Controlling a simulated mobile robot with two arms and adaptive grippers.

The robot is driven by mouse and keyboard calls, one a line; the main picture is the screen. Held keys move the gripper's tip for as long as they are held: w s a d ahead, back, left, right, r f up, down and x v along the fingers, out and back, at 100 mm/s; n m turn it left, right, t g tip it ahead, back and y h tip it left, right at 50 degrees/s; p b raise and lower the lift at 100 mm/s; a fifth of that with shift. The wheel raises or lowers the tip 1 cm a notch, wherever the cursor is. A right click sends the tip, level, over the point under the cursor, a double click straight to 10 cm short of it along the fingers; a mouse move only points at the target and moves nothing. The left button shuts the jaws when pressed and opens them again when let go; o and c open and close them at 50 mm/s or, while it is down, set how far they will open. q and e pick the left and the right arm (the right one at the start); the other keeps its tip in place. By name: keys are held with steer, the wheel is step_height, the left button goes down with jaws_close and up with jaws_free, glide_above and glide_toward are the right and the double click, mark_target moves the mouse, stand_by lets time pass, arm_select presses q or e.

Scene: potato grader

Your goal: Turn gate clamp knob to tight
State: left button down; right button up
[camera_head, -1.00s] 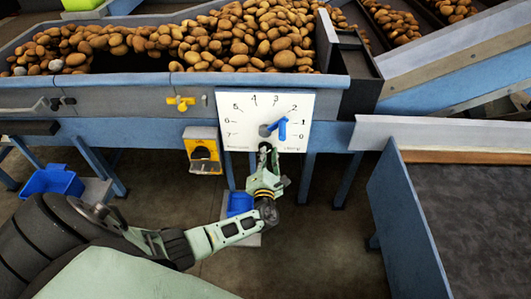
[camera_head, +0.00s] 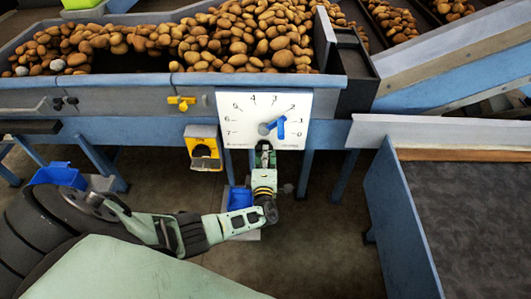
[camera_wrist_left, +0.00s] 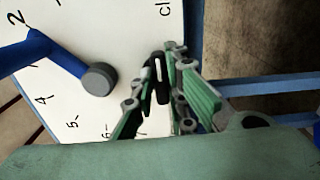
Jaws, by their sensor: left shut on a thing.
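The white dial plate (camera_head: 300,105) with a scale from 0 to 7 is on the front of the blue machine. Its blue lever (camera_head: 281,127) turns on a grey hub and stands near 1. The black gate clamp knob (camera_head: 265,146) is at the plate's lower edge, mostly hidden by my gripper. My left gripper (camera_head: 265,151) comes up from below and is shut on the knob. In the left wrist view the dark knob (camera_wrist_left: 161,78) shows between the green fingers, with the blue lever (camera_wrist_left: 42,48) to the left. The plate's small lettering is mostly unreadable. My right gripper is not in view.
A yellow knob (camera_head: 181,103) is on the machine's front, left of the plate. A yellow-and-grey box (camera_head: 203,148) hangs below it. Potatoes (camera_head: 240,40) fill the hopper above. A blue bin (camera_head: 240,197) is under the machine behind my arm. A blue-sided table (camera_head: 405,215) stands at right.

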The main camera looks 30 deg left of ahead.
arm_select(q)
steer(key=shift+m, duration=0.3)
steer(key=c, duration=1.7)
jaws_free()
steer(key=shift+c, duration=0.2)
steer(key=v, duration=1.2)
steer(key=shift+s, duration=0.1)
steer(key=s+a+f+n+g+h, duration=0.15)
steer(key=s+f+n+g, duration=0.35)
steer(key=s+f+n, duration=0.7)
steer(key=s+f+n+g+h, duration=0.3)
steer(key=s+f+n+g, duration=0.45)
steer(key=f, duration=0.75)
steer(key=s+d+f+n+g+h, duration=0.1)
steer(key=s+d+f+n, duration=0.3)
steer(key=s+n, duration=0.7)
steer(key=s+d+f+n+h, duration=0.3)
steer(key=s+d+n+h, duration=0.1)
steer(key=s+n, duration=0.8)
steer(key=n, duration=0.3)
steer(key=shift+d+f+g, duration=0.35)
